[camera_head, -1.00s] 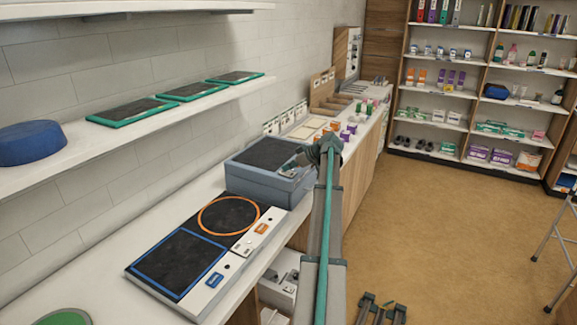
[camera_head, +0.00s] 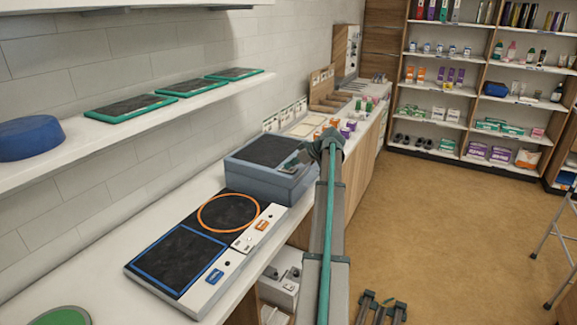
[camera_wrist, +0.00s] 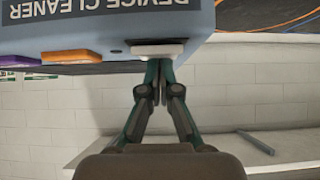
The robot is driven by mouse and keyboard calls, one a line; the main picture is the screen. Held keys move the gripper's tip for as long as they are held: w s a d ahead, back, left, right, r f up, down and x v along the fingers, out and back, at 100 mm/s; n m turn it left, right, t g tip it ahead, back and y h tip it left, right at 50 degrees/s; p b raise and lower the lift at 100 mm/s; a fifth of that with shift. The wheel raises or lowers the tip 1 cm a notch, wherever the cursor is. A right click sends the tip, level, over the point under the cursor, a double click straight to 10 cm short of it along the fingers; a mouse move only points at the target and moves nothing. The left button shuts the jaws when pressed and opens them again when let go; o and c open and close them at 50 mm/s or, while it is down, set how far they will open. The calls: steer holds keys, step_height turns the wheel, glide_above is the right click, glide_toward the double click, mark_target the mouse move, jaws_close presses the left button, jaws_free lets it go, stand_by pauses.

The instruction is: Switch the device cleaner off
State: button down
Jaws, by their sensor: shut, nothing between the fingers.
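The device cleaner (camera_head: 262,178) is a blue-grey box with a dark top, standing on the white counter. In the wrist view its face, with an upside-down "DEVICE CLEANER" label (camera_wrist: 125,8), fills the upper left. A white switch-like part (camera_wrist: 158,50) sits on its edge. My gripper (camera_wrist: 157,68) is shut and empty, its fingertips right at this white part; I cannot tell whether they touch it. In the head view my gripper (camera_head: 298,160) is at the box's right end, partly hidden by my arm. The switch cannot be made out there.
A two-pad panel with an orange ring (camera_head: 228,213) and a blue square (camera_head: 180,260) lies nearer on the counter. Small orange and purple boxes (camera_head: 347,131) stand beyond the cleaner. A wall shelf (camera_head: 100,125) runs above the counter.

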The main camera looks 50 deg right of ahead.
mark_target(293, 169)
steer(key=shift+s+d+f, duration=0.1)
steer(key=shift+s+f, duration=0.1)
steer(key=shift+s, duration=0.15)
steer(key=shift+r, duration=0.1)
steer(key=r, duration=0.4)
steer(key=shift+s+r, duration=0.2)
steer(key=b+v, duration=0.3)
steer(key=v, duration=0.7)
steer(key=shift+f, duration=0.3)
steer(key=shift+s+f, duration=0.15)
steer(key=shift+s, duration=0.05)
